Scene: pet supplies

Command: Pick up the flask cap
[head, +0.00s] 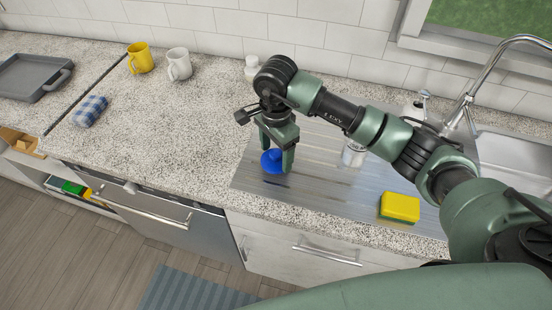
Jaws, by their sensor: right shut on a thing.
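A blue flask cap (272,162) is at the left part of the metal drainboard beside the sink. My right gripper (275,154) reaches down over it from above, with its fingers around the cap, shut on it. I cannot tell whether the cap touches the drainboard or is slightly raised. A silvery, pale cylinder, maybe the flask (353,154), stands behind my right arm and is partly hidden by it. My left gripper is not in view.
A yellow and green sponge (399,207) lies on the drainboard at right. A yellow mug (140,58), a white mug (179,65), a folded blue checked cloth (90,111) and a grey tray (33,76) sit on the counter at left. The counter's middle is clear. A faucet (480,75) rises at right.

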